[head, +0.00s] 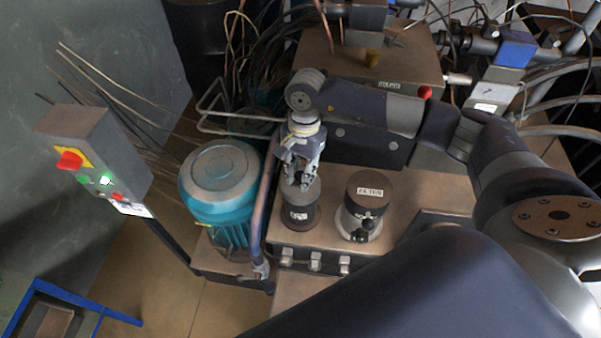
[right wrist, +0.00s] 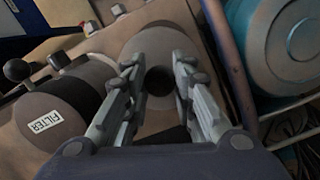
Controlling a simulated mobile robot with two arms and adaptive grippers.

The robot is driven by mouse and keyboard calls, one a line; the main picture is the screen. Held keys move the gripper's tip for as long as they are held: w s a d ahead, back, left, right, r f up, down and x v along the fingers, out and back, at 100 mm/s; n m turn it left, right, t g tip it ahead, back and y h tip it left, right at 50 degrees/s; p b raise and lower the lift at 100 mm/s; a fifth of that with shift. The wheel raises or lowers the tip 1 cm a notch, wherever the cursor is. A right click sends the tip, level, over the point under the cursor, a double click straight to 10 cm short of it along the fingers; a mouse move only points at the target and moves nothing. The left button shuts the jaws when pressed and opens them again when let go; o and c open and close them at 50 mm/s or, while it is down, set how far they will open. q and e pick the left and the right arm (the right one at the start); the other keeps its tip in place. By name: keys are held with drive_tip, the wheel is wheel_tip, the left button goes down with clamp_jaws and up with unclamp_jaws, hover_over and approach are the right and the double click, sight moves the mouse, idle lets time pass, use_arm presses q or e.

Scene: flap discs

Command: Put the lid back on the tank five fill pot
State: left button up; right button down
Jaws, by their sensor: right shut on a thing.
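The fill pot (head: 299,216) is a dark round pot with a small label, too small to read, on the metal top of the tank. My right gripper (head: 302,184) points down over it, shut on the round grey lid (head: 312,192). In the right wrist view, the fingers of the right gripper (right wrist: 160,88) stand either side of the lid's dark middle, and the lid (right wrist: 150,45) shows beyond them. The lid is over the pot, touching or very close; I cannot tell whether it sits fully down. My left gripper is not in view.
A cylinder marked FILTER (head: 368,200) stands right of the pot. A teal motor (head: 221,190) stands to the left with a hose (head: 264,200) between. A control box (head: 95,155) with a red button is further left. Cables and pipes crowd the back.

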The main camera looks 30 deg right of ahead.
drive_tip(key=shift+f+b, duration=0.1)
drive_tip(key=shift+b, duration=0.75)
idle(0.8)
drive_tip(key=shift+f+b, duration=1.4)
drive_tip(key=shift+b, duration=0.2)
drive_tip(key=c, duration=1.3)
unclamp_jaws()
drive_tip(key=o, duration=0.5)
drive_tip(key=shift+r, duration=0.1)
drive_tip(key=shift+r+p, duration=1.15)
drive_tip(key=shift+r, duration=1.8)
